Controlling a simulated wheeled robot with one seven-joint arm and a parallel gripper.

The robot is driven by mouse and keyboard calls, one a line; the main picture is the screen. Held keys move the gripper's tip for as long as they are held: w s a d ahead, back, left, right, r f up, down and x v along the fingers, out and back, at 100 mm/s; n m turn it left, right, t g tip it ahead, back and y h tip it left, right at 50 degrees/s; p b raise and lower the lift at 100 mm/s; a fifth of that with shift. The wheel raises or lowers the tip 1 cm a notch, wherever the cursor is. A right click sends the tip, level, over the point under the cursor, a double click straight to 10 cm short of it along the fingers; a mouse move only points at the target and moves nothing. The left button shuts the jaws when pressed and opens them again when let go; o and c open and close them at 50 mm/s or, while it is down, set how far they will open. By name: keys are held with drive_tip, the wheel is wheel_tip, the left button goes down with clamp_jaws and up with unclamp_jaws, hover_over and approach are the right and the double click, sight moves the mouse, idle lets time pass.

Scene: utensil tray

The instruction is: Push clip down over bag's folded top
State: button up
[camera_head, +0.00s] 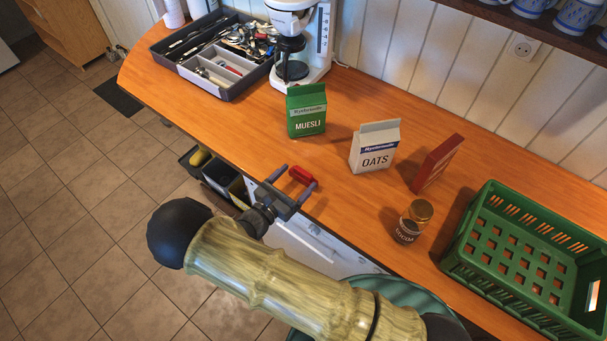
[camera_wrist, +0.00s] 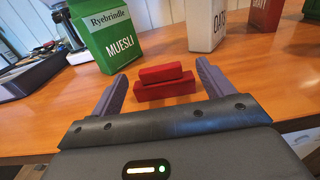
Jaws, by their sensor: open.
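The red clip (camera_head: 301,174) lies near the front edge of the counter. In the wrist view the clip (camera_wrist: 166,88) shows as two red bars, one just above the other. My gripper (camera_head: 299,177) is open, with a finger on either side of the clip and a gap at each side. The green muesli bag (camera_head: 306,113) stands upright behind the clip, its top a flat green band; it also shows at upper left in the wrist view (camera_wrist: 103,38). The white oats bag (camera_head: 375,148) and a red packet (camera_head: 437,163) stand to its right.
A jar (camera_head: 413,221) stands in front of the red packet, left of a green crate (camera_head: 480,262). A grey utensil tray (camera_head: 232,90) and a white coffee maker (camera_head: 318,45) are at the back left. Bare counter lies between clip and bags.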

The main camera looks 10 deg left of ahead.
sight(301, 173)
drive_tip(key=p+x, duration=0.1)
drive_tip(key=x, duration=0.3)
drive_tip(key=shift+w+f, duration=0.1)
drive_tip(key=shift+a, duration=0.1)
drive_tip(key=c, duration=1.1)
